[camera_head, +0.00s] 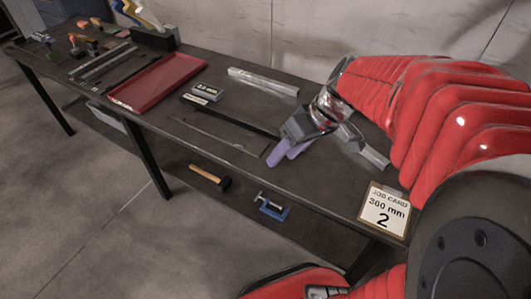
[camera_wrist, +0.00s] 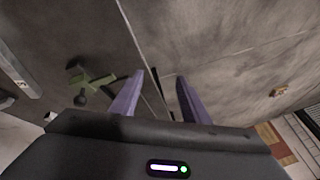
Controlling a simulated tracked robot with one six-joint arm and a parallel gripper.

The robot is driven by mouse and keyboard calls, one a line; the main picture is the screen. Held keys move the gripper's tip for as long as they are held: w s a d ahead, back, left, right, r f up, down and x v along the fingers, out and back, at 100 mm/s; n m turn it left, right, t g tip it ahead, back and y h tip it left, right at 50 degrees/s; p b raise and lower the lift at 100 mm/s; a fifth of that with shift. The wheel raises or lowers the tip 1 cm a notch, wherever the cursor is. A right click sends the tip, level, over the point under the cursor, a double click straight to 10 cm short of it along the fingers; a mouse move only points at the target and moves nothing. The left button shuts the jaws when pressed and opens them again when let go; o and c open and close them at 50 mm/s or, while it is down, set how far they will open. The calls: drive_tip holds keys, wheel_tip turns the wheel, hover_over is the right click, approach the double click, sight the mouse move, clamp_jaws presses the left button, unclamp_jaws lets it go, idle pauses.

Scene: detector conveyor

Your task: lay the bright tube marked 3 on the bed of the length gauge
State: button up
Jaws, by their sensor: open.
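My gripper (camera_head: 283,153) hangs near the front edge of the bench, with two lilac fingers. In the wrist view its fingers (camera_wrist: 158,85) stand apart with nothing held between them. A bright metal bar (camera_head: 262,82) lies at the back of the bench, behind my gripper. Another bright piece (camera_head: 373,155) shows to the right of my gripper, partly hidden by it. No mark 3 can be read on either. A long dark bar (camera_head: 235,116) runs beside a small block with a display (camera_head: 206,92); I cannot tell whether this is the length gauge.
A red tray (camera_head: 158,82) lies left of the block. Several bars and small tools lie farther left. A job card (camera_head: 384,210) reading 360 mm and 2 is at the front right. A hammer (camera_head: 211,178) and a blue clamp (camera_head: 271,206) are below the bench top.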

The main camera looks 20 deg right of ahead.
drive_tip(key=s+a+r+m+t+h, duration=0.2)
drive_tip(key=s+a+r+h, duration=0.2)
drive_tip(key=s, duration=0.4)
drive_tip(key=shift+a+r+m, duration=0.3)
drive_tip(key=shift+a+r, duration=0.2)
drive_tip(key=shift+a, duration=0.65)
drive_tip(key=shift+o, duration=0.2)
